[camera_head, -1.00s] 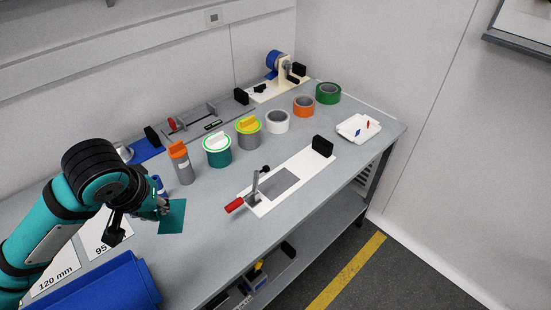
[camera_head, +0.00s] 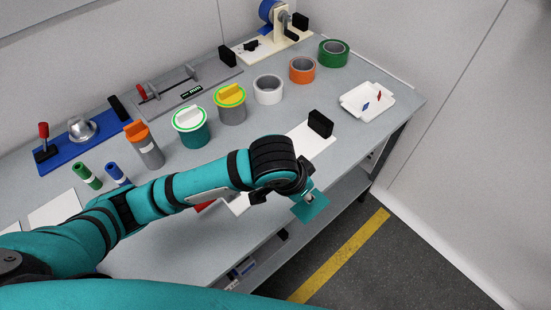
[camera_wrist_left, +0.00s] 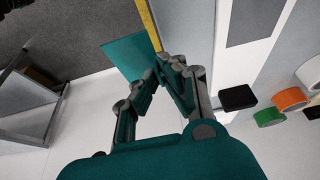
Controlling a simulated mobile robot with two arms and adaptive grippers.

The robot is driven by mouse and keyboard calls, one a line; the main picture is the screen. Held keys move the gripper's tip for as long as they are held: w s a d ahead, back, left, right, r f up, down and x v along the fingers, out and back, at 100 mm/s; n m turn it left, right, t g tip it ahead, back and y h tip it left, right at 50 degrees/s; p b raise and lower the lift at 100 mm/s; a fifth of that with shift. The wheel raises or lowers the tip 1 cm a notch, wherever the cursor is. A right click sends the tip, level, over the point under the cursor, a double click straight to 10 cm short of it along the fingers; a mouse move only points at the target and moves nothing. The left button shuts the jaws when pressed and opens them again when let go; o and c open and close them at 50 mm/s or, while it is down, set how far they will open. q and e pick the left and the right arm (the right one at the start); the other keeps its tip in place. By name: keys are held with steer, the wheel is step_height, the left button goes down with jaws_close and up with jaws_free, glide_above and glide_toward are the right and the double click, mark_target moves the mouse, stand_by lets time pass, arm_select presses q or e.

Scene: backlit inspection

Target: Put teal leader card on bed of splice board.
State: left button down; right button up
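The teal leader card (camera_head: 314,210) is pinched by one side in my left gripper (camera_head: 307,194). It is held out by the table's front edge, to the right of and in front of the splice board (camera_head: 318,144). In the left wrist view the card (camera_wrist_left: 130,54) sticks out from the closed fingertips (camera_wrist_left: 163,64). The splice board is white with a black block (camera_head: 320,124) and a red handle (camera_head: 204,206). My left arm hides its middle in the head view. Its grey bed (camera_wrist_left: 254,20) shows bare in the wrist view. My right gripper is out of view.
Tape rolls (camera_head: 268,90) and lidded cans (camera_head: 192,124) line the back of the table. A white tray (camera_head: 352,104) with small red and blue pieces stands at the right. A lower shelf (camera_head: 340,195) and the floor lie below the front edge.

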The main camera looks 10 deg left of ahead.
arm_select(q)
steer(key=w+a+p, duration=0.1)
steer(key=w+a, duration=0.2)
steer(key=a, duration=0.1)
steer(key=w+a+p, duration=0.1)
steer(key=w+a, duration=0.3)
steer(key=a, duration=0.1)
steer(key=w+a+p, duration=0.1)
steer(key=w+a, duration=0.2)
steer(key=a, duration=0.2)
steer(key=shift+w+r, duration=0.1)
steer(key=shift+w, duration=0.15)
step_height(320, 180, down, 3)
steer(key=shift+p, duration=0.35)
steer(key=shift+f, duration=0.3)
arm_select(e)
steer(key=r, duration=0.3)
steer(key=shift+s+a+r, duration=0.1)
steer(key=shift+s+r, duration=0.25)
arm_select(q)
steer(key=shift+f, duration=0.25)
